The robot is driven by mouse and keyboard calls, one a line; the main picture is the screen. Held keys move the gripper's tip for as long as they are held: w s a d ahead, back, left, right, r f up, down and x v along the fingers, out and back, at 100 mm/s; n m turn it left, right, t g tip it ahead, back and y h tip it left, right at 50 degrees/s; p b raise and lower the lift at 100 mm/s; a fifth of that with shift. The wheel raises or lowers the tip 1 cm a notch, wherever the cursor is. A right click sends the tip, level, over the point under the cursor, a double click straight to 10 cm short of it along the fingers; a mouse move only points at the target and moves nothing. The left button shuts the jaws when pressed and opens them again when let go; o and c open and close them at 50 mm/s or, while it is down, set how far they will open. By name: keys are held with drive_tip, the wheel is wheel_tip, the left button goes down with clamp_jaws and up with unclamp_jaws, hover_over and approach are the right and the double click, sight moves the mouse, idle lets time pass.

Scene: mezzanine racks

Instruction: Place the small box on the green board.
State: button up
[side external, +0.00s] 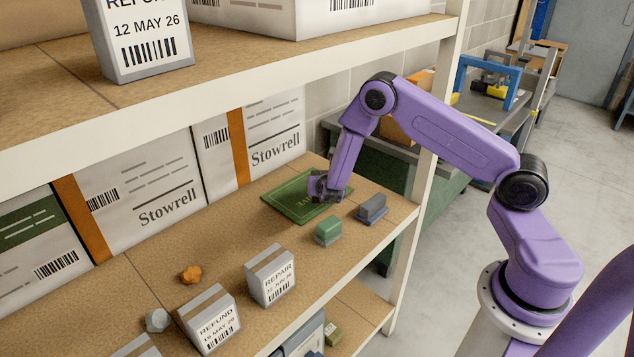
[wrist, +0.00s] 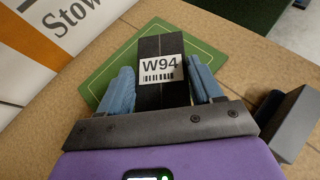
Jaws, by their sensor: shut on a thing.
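The small box (wrist: 158,52) is dark, with a white label reading W94 and a barcode. My gripper (wrist: 160,72) is shut on it, one blue finger at each side. The green board (wrist: 105,79) lies flat on the brown shelf, behind and around the box in the wrist view. In the side view, my gripper (side external: 322,190) is over the right part of the green board (side external: 287,200), low and close to it. The arm hides most of the box there. I cannot tell whether the box touches the board.
A grey block (side external: 371,208) and a green block (side external: 328,232) stand near the board. A REPAIR box (side external: 270,276), a REFUND box (side external: 211,318) and an orange lump (side external: 191,274) are farther left. Large Stowrell cartons (side external: 150,180) line the back. An upper shelf (side external: 230,90) overhangs.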

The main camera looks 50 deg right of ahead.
drive_tip(key=shift+f, duration=1.4)
drive_tip(key=shift+f, duration=0.1)
drive_tip(key=o, duration=1.3)
drive_tip(key=shift+o, duration=0.2)
drive_tip(key=shift+s+a+r, duration=0.2)
drive_tip(key=shift+r, duration=0.05)
drive_tip(key=v, duration=0.5)
drive_tip(key=shift+s+a+r, duration=0.15)
drive_tip(key=shift+s, duration=0.05)
drive_tip(key=shift+s+a+r, duration=0.25)
drive_tip(key=shift+s+a, duration=0.05)
drive_tip(key=shift+s, duration=0.15)
